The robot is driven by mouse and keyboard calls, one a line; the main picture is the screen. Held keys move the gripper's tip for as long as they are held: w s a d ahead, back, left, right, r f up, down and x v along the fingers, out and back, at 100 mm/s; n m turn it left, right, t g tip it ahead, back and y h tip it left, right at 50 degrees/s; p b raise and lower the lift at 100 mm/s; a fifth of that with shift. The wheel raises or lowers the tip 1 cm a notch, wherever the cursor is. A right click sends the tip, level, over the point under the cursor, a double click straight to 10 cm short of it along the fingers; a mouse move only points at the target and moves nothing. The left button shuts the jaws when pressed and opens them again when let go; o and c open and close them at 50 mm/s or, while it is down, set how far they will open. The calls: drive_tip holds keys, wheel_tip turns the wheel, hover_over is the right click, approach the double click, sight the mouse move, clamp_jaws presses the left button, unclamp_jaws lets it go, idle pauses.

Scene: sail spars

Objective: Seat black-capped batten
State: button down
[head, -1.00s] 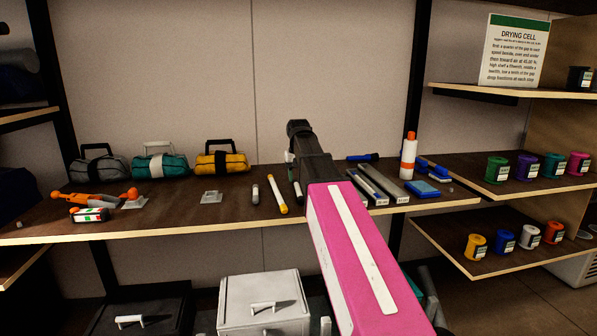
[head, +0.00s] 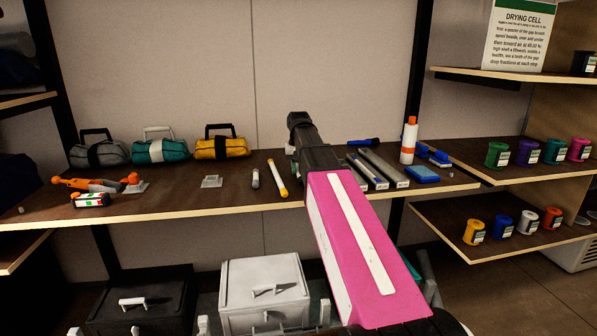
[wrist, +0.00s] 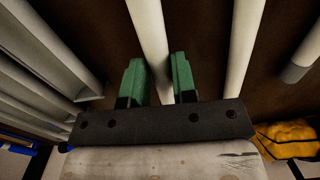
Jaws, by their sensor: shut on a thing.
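In the wrist view, my gripper (wrist: 157,82) has its two green fingers on either side of a white batten (wrist: 148,28) and is shut on it. It lies beside the other battens where the black-capped one was seen earlier; its cap is hidden now. In the head view, my pink forearm and dark wrist cover it and the fingers. To the left in the head view lie a yellow-capped batten (head: 277,178) and a grey-capped batten (head: 255,178). Grey channel pieces (head: 385,168) lie right of my wrist; they also show in the wrist view (wrist: 50,70).
Left on the shelf (head: 160,202) are three bags, the yellow one (head: 220,147) nearest, an orange tool (head: 95,185) and a small grey bracket (head: 211,182). An orange-and-white bottle (head: 409,140) and a blue box (head: 422,173) stand right. Spools sit on the right shelves.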

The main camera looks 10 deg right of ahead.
drive_tip(key=shift+r, duration=2.45)
